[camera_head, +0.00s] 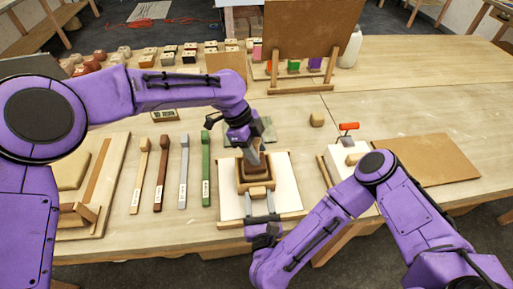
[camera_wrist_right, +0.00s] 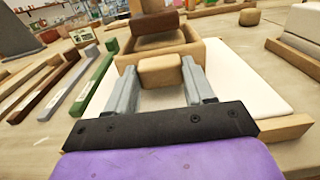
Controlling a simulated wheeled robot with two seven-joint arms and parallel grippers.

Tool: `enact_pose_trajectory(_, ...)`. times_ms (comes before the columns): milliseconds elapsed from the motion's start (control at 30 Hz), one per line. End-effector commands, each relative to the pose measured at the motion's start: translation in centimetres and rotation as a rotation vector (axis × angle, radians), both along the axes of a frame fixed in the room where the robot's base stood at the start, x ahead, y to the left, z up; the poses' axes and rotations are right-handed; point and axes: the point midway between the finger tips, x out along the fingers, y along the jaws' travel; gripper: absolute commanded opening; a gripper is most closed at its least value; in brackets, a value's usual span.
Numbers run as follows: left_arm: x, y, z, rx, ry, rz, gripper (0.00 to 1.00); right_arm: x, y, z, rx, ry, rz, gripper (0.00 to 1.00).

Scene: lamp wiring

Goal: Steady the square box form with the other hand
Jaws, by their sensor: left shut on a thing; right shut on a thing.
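The square box form (camera_head: 241,184) is a light wooden frame on a white board (camera_head: 287,190) on the table. It also shows in the right wrist view (camera_wrist_right: 205,52). My right gripper (camera_head: 261,195) is at its near side, with its grey fingers shut on a small wooden block (camera_wrist_right: 160,70) at the form's near wall. My left gripper (camera_head: 249,148) reaches in from above and is shut on a brown block-like piece (camera_head: 254,171), which stands over or in the form's opening. In the right wrist view this brown piece (camera_wrist_right: 153,40) hides part of the opening.
Several coloured sticks (camera_head: 184,172) lie left of the board. A white block with a red-handled tool (camera_head: 348,127) stands to the right, near a brown panel (camera_head: 432,160). A large brown board on an easel (camera_head: 309,30) stands behind. Table between is mostly clear.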

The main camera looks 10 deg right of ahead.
Motion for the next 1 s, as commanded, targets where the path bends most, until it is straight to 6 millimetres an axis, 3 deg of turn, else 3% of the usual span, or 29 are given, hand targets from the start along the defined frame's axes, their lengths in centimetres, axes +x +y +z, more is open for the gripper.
enact_pose_trajectory(633,0.0,0.0,-1.3,0.0,0.0,0.001,0.0,0.0,0.0,0.0,-0.001,0.002,-0.001,0.16)
enact_pose_trajectory(1000,0.0,0.0,-0.3,0.0,-0.001,0.0,0.0,0.0,0.0,0.0,-0.001,0.001,0.0,0.16)
